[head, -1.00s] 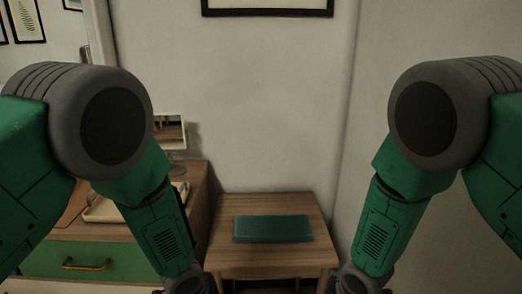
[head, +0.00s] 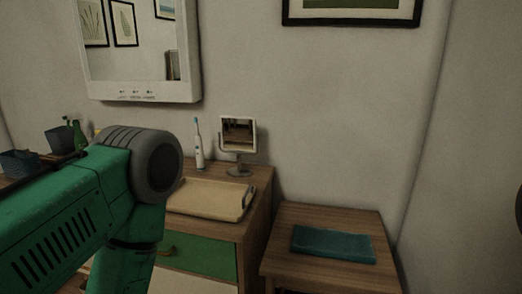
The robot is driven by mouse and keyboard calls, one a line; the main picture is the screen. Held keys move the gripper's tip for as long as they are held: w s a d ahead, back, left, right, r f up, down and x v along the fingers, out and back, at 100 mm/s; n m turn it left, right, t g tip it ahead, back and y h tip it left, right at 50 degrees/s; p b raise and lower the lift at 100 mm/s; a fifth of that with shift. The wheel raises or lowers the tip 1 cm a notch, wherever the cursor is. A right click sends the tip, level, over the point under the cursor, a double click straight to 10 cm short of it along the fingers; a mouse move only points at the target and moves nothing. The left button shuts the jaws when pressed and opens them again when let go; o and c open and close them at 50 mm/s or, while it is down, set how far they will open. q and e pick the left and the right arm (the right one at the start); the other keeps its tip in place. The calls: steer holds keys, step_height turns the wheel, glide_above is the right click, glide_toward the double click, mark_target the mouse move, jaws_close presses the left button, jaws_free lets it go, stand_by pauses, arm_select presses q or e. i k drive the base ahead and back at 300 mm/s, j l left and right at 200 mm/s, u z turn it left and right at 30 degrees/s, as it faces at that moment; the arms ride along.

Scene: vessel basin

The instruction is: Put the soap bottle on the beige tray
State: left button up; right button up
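The beige tray (head: 222,206) lies on the wooden cabinet top, partly hidden behind my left arm. Its visible part looks empty. A small green bottle (head: 78,134) stands at the far left, beside a dark container; I cannot tell whether it is the soap bottle. My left arm crosses the lower left, but its gripper is out of view. My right gripper is out of view too.
A white electric toothbrush (head: 199,150) and a small standing mirror (head: 239,136) stand behind the tray. A lower wooden table (head: 330,222) with a folded teal towel (head: 332,244) stands to the right. Dark containers (head: 20,163) are at the left. A wall mirror (head: 130,45) hangs above.

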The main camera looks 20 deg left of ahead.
mark_target(226, 201)
steer(key=u, duration=1.4)
steer(key=z, duration=0.3)
steer(key=i+j+z, duration=0.2)
steer(key=z, duration=0.25)
steer(key=i+j+z, duration=0.1)
steer(key=j+z, duration=0.8)
steer(key=i+l, duration=0.05)
